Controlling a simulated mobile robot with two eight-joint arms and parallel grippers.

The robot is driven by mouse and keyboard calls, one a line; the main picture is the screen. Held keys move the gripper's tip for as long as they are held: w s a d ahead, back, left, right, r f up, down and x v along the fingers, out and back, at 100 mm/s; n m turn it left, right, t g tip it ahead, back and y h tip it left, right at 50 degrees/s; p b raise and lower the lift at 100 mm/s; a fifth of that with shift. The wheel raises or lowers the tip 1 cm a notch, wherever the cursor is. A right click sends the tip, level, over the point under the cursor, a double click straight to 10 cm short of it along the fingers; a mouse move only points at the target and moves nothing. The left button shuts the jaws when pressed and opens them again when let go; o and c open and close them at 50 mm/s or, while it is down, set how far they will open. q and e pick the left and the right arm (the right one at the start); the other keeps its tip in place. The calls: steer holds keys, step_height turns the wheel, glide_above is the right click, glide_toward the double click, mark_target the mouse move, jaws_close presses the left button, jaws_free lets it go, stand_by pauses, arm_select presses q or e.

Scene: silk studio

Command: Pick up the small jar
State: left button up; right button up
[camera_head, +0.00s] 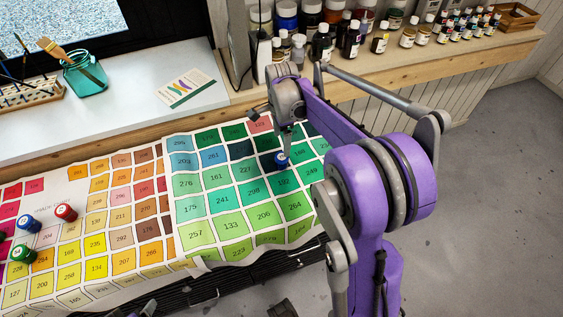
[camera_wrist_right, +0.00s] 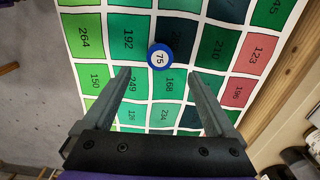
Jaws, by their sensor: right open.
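The small jar is a blue-rimmed round jar with a white lid marked 75 (camera_wrist_right: 159,57). It stands on the printed colour chart cloth (camera_head: 205,238), and in the head view it is a small blue spot (camera_head: 281,160) just below my right gripper (camera_head: 284,138). In the right wrist view my right gripper (camera_wrist_right: 159,78) is open. Its two grey fingers are spread wide, with the jar centred just beyond their tips and nothing between them. My left gripper does not show clearly.
Other small jars, blue (camera_head: 29,223), red (camera_head: 66,212) and green (camera_head: 22,253), stand at the left on the cloth. Several paint bottles (camera_head: 352,38) line the wooden shelf (camera_head: 455,62) behind. A teal glass jar (camera_head: 86,75) holds a brush. The cloth around the small jar is clear.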

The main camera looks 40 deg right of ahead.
mark_target(282, 156)
step_height(282, 156, down, 11)
steer(key=shift+r, duration=0.2)
stand_by(0.3)
jaws_close()
stand_by(0.4)
